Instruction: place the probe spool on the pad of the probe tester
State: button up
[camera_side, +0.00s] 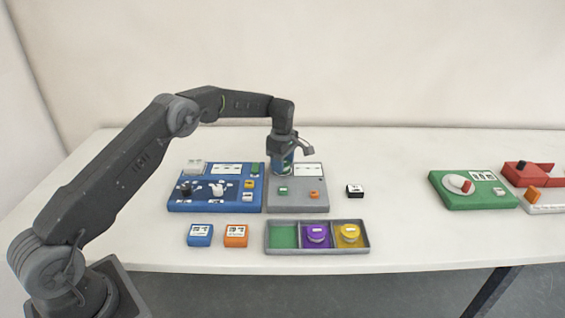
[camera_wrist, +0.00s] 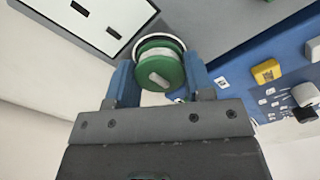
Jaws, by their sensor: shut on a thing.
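My gripper (camera_side: 283,168) is over the back of the grey panel (camera_side: 298,208), which I take to be the probe tester. In the wrist view, its two blue fingers (camera_wrist: 160,82) are shut on a green spool (camera_wrist: 170,60) with a pale middle. A white ring (camera_wrist: 178,42) shows just behind the spool, on or beside the grey panel's face; most of it is hidden by the spool. Whether the spool touches the panel, I cannot tell. In the side view the fingers hide most of the spool.
A blue panel (camera_side: 205,206) with knobs adjoins the grey one on the left.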

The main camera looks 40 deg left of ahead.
jog(key=shift+f, duration=0.1)
jog(key=o, duration=0.9)
notch_tip(320, 180, up, 13)
jog(key=s+d+r+m+t, duration=0.1)
jog(key=s+d+r+m, duration=0.35)
jog(key=s+r, duration=0.3)
jog(key=s+d+r+m+t, duration=0.25)
jog(key=s+r+m, duration=0.25)
jog(key=s+r, duration=0.25)
jog(key=s+d+f+m, duration=0.2)
jog(key=s+m, duration=0.1)
jog(key=s, duration=0.5)
jog(key=s+d+f+m+t, duration=0.1)
jog(key=s+m, duration=0.3)
jog(key=s, duration=0.4)
jog(key=s+d+f+m+t, duration=0.1)
jog(key=s+d+f+m, duration=0.2)
jog(key=s, duration=0.5)
jog(key=shift+s+f+m, duration=0.35)
